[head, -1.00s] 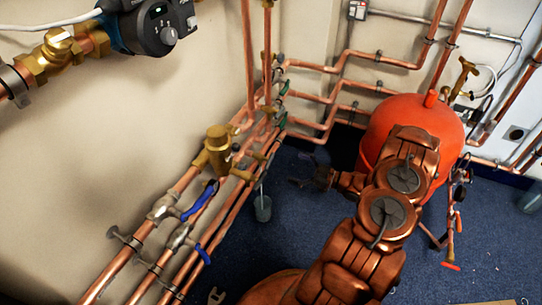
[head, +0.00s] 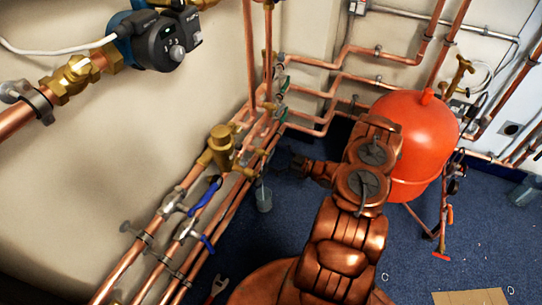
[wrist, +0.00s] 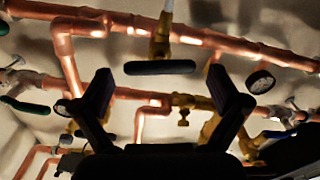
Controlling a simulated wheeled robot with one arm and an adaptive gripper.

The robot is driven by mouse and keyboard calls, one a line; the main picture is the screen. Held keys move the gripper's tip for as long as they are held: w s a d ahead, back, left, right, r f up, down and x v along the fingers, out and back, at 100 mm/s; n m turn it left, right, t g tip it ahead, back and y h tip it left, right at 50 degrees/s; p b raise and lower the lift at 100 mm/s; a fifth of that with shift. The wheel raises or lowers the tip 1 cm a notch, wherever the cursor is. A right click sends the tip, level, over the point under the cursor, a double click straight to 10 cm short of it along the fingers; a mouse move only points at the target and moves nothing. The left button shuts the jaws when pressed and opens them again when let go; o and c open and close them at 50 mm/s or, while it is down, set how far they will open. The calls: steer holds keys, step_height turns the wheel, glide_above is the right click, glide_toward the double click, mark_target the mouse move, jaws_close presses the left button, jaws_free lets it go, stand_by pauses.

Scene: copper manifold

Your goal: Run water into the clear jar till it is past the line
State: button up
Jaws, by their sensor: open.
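A small grey, see-through-looking vessel (head: 264,200) stands on the floor beside the low pipes in the head view, with a thin pale streak above it; I cannot tell whether that is water. A clear bluish container (head: 524,191) stands at the far right edge. No line or water level can be made out on either. My gripper (head: 288,160) is dark and partly lost against the floor, near the pipes. In the wrist view my gripper (wrist: 160,76) is open and empty, with a dark green valve handle (wrist: 160,67) showing between its fingertips.
Copper pipes with blue levers (head: 204,196) run along the left wall, with a brass valve body (head: 221,146) above them. A red tank (head: 414,140) stands right of my arm. A pressure gauge (wrist: 260,82) shows in the wrist view.

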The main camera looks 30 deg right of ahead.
steer(key=shift+x, duration=0.8)
